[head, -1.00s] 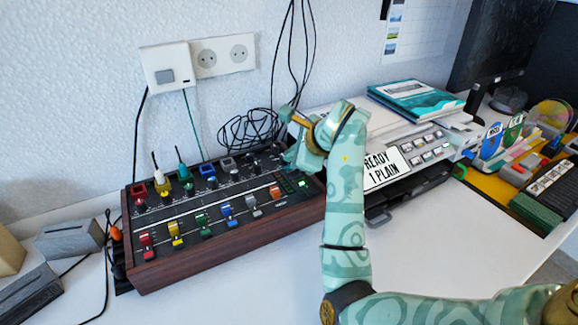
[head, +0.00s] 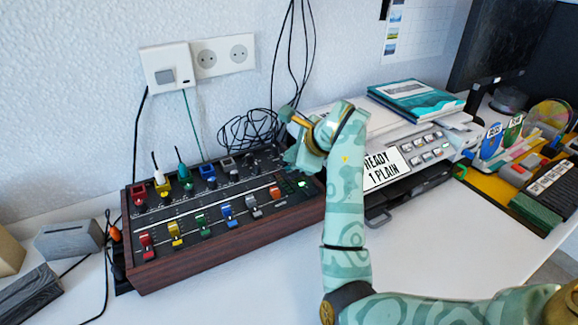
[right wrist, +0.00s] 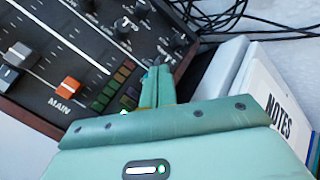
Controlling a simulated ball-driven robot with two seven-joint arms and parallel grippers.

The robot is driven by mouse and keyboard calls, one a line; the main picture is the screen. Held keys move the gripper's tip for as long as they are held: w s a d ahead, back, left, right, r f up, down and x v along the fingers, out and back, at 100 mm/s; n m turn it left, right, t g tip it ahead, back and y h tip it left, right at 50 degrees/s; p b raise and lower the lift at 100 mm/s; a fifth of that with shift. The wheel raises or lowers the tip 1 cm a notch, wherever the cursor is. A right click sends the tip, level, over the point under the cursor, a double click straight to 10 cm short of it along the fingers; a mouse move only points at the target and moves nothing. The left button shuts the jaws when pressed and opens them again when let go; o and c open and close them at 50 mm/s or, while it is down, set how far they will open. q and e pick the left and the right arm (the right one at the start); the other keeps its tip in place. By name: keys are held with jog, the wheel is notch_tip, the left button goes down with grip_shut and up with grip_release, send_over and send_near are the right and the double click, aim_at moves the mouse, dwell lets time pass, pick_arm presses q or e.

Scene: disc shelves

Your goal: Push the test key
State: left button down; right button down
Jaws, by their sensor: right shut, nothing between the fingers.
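My right gripper (right wrist: 156,72) is shut and empty. Its fingertips are over the right end of the mixer's dark panel, beside the meter (right wrist: 113,90); I cannot tell whether they touch the panel. In the head view the right gripper (head: 296,164) comes down on that same end, partly hidden by my wrist. The mixer (head: 205,252) has a wooden case, coloured faders and small knobs. Part of the meter shows bright green-white light. No key with a readable TEST label shows; one may be hidden under the fingers. My left gripper is not in view.
A printer with a "READY 1 PLAIN" sign (head: 381,169) stands right of my forearm. A binder marked NOTES (right wrist: 277,115) is close right of the gripper. Loose black cables (head: 250,130) lie behind the mixer. The white desk in front (head: 260,285) is clear.

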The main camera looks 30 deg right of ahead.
jog(key=shift+f, duration=0.1)
dwell(0.5)
jog(key=shift+f, duration=0.35)
jog(key=shift+f+b, duration=0.3)
dwell(0.4)
jog(key=shift+r, duration=0.15)
jog(key=shift+r+p, duration=0.65)
jog(key=shift+r, duration=0.1)
jog(key=shift+f, duration=0.1)
